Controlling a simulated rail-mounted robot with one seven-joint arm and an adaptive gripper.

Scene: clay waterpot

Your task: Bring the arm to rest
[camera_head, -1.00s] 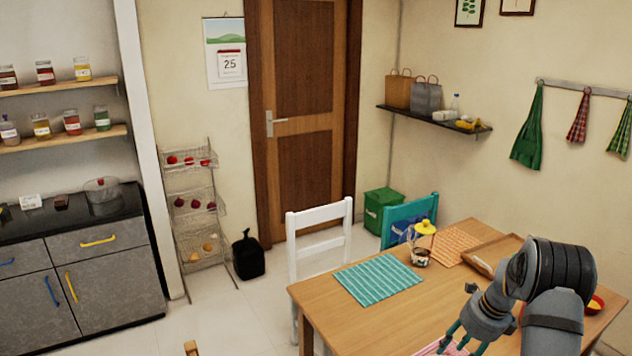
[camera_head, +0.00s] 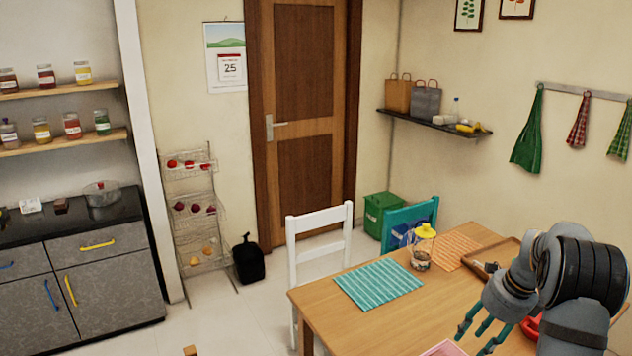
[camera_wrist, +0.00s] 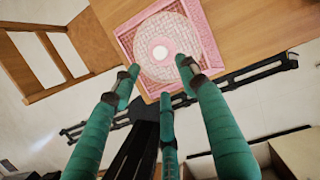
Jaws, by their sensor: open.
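My gripper (camera_head: 478,335) is in the lower right of the head view, above the right part of the wooden table (camera_head: 345,305). Its green fingers are spread open and hold nothing. In the wrist view my gripper (camera_wrist: 158,85) points down past the table edge, with a pink mat (camera_wrist: 122,38) beyond the fingertips. A pale round woven piece (camera_wrist: 168,48) with a white centre lies on that mat. In the head view only a corner of the pink mat (camera_head: 445,349) shows at the bottom edge.
A teal striped mat (camera_head: 378,285), a glass jar with a yellow top (camera_head: 421,247), an orange mat (camera_head: 462,250) and a wooden tray (camera_head: 512,252) are on the table. A red bowl (camera_head: 531,328) is partly behind my arm. A white chair (camera_head: 320,240) and a teal chair (camera_head: 411,219) stand behind.

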